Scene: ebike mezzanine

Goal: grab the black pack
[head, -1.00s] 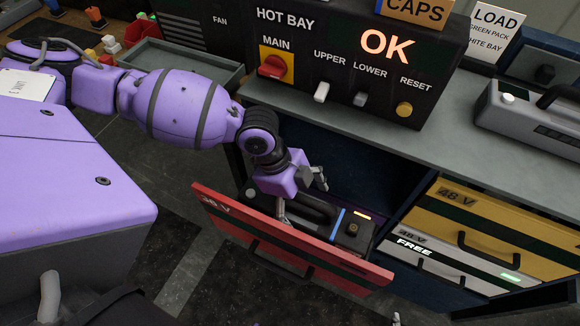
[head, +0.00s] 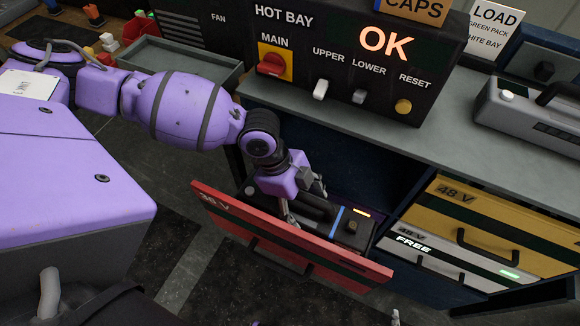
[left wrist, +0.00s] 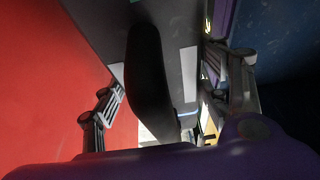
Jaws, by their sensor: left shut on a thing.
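The black pack (head: 352,228) sits inside the pulled-out red drawer (head: 290,236), with a blue stripe and a lit orange bar on its top. My left gripper (head: 303,207) reaches down into the drawer from above and is shut on the pack. In the left wrist view the pack's black handle (left wrist: 150,80) runs between the two fingers (left wrist: 165,108). The pack's lower part is hidden by the drawer front. A small grey tip at the bottom edge of the head view may belong to my right gripper (head: 395,317); its jaws cannot be made out.
The grey worktop (head: 450,150) overhangs the drawers. A control panel (head: 330,60) reads OK. A grey pack (head: 530,115) stands on the worktop at right. A yellow drawer (head: 495,225) and a white drawer (head: 450,262) marked FREE are right of the red one.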

